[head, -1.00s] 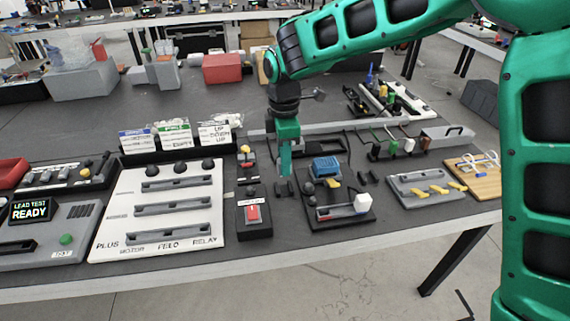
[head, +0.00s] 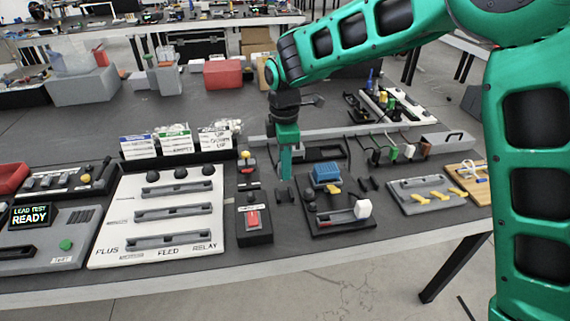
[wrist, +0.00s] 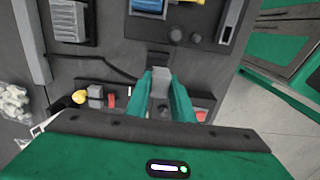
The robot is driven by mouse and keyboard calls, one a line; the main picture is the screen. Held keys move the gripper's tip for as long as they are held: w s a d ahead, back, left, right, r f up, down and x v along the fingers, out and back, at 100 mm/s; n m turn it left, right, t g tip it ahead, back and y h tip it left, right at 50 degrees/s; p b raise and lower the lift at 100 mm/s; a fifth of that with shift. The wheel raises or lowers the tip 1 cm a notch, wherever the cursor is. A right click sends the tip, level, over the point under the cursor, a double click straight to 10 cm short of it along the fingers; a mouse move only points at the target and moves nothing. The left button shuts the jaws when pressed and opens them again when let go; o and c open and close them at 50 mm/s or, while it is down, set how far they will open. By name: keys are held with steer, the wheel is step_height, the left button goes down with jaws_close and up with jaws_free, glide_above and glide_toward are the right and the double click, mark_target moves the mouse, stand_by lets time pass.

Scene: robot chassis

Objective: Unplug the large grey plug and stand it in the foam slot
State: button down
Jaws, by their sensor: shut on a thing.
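My gripper (head: 286,178) points down between the small red-switch box and the blue-block panel in the head view. In the wrist view its two green fingers (wrist: 162,92) are shut on a grey block-like piece, which looks like the large grey plug (wrist: 160,80). The fingers cover its sides. Whether its lower end still sits in a socket cannot be told. I cannot make out the foam slot with certainty in either view.
The box with the red switch (head: 253,218) stands close left of my gripper. The panel with the blue block (head: 326,172) is close right. A white board (head: 118,217) with grey slotted bars lies further left. A grey tray with yellow pieces (head: 408,183) lies right.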

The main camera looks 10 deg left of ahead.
steer(key=shift+f, duration=2.2)
steer(key=shift+f, duration=1.35)
steer(key=c, duration=1.5)
jaws_free()
steer(key=shift+o, duration=0.2)
steer(key=shift+r, duration=0.1)
step_height(320, 180, up, 11)
steer(key=shift+f, duration=0.2)
steer(key=shift+w, duration=0.1)
